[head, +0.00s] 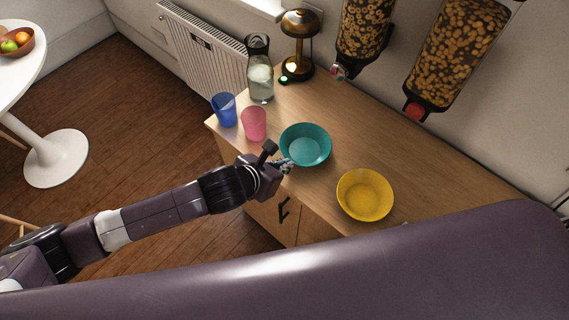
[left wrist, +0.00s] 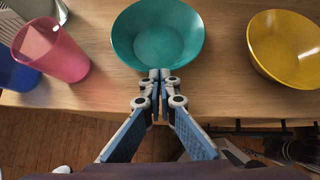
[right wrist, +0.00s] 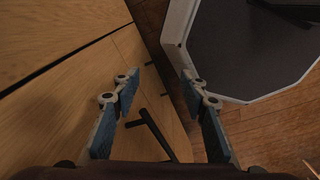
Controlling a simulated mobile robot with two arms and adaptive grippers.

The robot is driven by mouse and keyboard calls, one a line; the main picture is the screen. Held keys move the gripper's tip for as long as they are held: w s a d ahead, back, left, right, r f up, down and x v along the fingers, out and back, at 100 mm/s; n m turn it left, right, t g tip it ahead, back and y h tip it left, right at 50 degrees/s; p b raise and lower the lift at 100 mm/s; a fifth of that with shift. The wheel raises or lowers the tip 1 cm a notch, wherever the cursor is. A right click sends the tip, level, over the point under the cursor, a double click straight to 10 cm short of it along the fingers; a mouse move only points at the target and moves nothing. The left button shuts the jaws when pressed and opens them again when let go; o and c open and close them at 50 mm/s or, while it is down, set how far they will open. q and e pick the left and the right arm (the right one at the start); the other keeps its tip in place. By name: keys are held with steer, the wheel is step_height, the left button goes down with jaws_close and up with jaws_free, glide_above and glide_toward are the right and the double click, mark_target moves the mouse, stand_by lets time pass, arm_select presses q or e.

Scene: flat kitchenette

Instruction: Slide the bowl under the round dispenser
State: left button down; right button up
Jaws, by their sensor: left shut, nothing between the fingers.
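A teal bowl (head: 306,146) sits upright on the wooden counter. A yellow bowl (head: 365,196) sits to its right near the counter's front edge. Two wall dispensers hang above the counter's back: one with ring-shaped cereal (head: 363,27), one with chunky cereal (head: 455,50). My left gripper (head: 287,164) is shut and empty at the teal bowl's near side. In the left wrist view its fingertips (left wrist: 160,74) are at the teal bowl's (left wrist: 158,36) near rim; I cannot tell if they touch. My right gripper (right wrist: 158,83) is open and empty, in front of wooden cabinet doors.
A blue cup (head: 224,110), a pink cup (head: 254,124), a glass carafe (head: 260,72) and a brass lamp (head: 299,42) stand left of the teal bowl. The counter (head: 402,146) behind the bowls, below the dispensers, is clear. My purple arm covers the lower picture.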

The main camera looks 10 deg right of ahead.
arm_select(q)
glide_toward(316, 136)
steer(key=x, duration=0.5)
steer(key=shift+b, duration=0.35)
steer(key=w+d+b, duration=0.4)
steer(key=w+d, duration=0.2)
steer(key=d, duration=0.1)
steer(key=shift+w+f, duration=0.15)
steer(key=shift+w, duration=0.2)
steer(key=shift+w+d, duration=0.3)
steer(key=shift+d, duration=0.05)
